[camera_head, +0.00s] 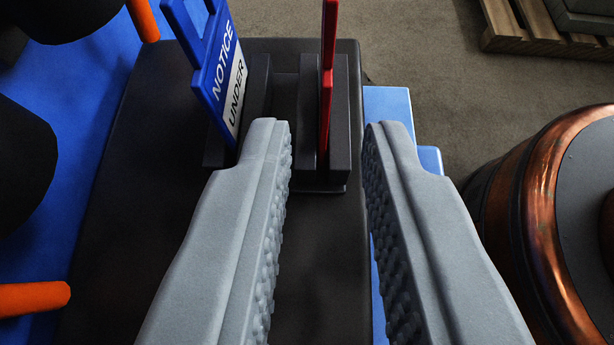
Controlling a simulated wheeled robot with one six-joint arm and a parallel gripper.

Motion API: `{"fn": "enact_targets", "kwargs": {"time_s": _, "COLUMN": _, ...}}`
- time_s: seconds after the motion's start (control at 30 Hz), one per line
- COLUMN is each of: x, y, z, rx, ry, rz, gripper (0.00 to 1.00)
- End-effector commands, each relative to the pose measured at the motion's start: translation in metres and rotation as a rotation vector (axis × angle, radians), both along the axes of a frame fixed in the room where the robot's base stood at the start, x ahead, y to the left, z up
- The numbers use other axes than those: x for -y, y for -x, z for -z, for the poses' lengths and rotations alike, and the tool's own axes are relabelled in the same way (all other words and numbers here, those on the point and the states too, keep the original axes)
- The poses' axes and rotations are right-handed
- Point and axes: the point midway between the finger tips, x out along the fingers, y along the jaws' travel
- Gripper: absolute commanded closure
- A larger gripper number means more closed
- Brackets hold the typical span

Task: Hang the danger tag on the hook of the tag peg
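A red tag (326,100), seen nearly edge-on, stands upright in a slot of a dark rack (341,135); I take it for the danger tag, though its face is hidden. A blue tag (212,65) with a white panel reading "NOTICE UNDER" stands tilted in the slot to its left. My gripper (325,135) is open and empty. Its two grey fingers point toward the rack, with the red tag beyond and between the fingertips, apart from both as far as I can see. The tag peg and its hook cannot be made out.
The rack stands on a dark surface (140,200) over a blue one (85,90). Orange-ended dark objects (35,298) are at the left. A large copper-coloured drum (535,190) stands at the right, and a wooden pallet (530,35) lies at the top right. Grey floor is bare between them.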

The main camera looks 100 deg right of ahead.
Motion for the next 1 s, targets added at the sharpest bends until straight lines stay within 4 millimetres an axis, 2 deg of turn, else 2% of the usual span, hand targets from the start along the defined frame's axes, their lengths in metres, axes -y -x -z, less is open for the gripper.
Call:
{"fn": "enact_targets", "kwargs": {"time_s": 0.6, "x": 0.049, "y": 0.014, "z": 0.030, "rx": -0.002, "ry": -0.002, "rz": 0.000, "gripper": 0.80}}
{"fn": "enact_targets", "kwargs": {"time_s": 1.0, "x": 0.063, "y": 0.018, "z": 0.038, "rx": 0.000, "ry": -0.002, "rz": 0.000, "gripper": 0.80}}
